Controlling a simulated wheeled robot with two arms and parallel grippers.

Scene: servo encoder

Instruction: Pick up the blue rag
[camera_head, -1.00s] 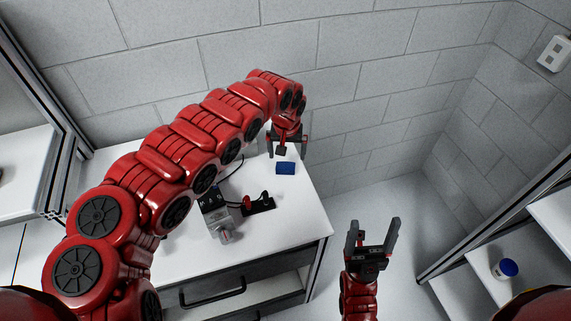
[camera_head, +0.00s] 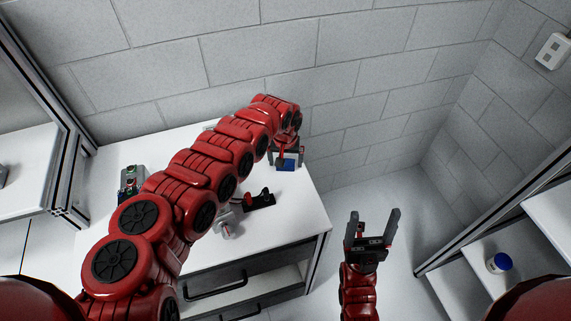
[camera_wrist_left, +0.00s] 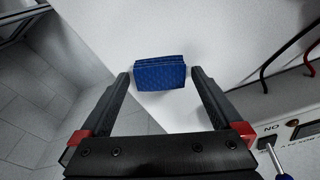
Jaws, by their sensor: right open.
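The blue rag (camera_head: 287,164) is a small folded block lying on the white table near its far right corner. In the left wrist view the rag (camera_wrist_left: 160,73) sits centred just ahead of the fingertips. My left gripper (camera_head: 286,158) is over the rag, pointing down, with its fingers spread on either side. In the left wrist view my left gripper (camera_wrist_left: 160,77) is open, with a gap between each finger and the rag. My right gripper (camera_head: 374,218) is open and empty, out to the right of the table, over the floor.
A red-and-black device (camera_head: 259,201) stands on the table near the rag. A grey metal part (camera_head: 226,224) is partly hidden by my left arm. A small box with coloured buttons (camera_head: 131,184) is at the left.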

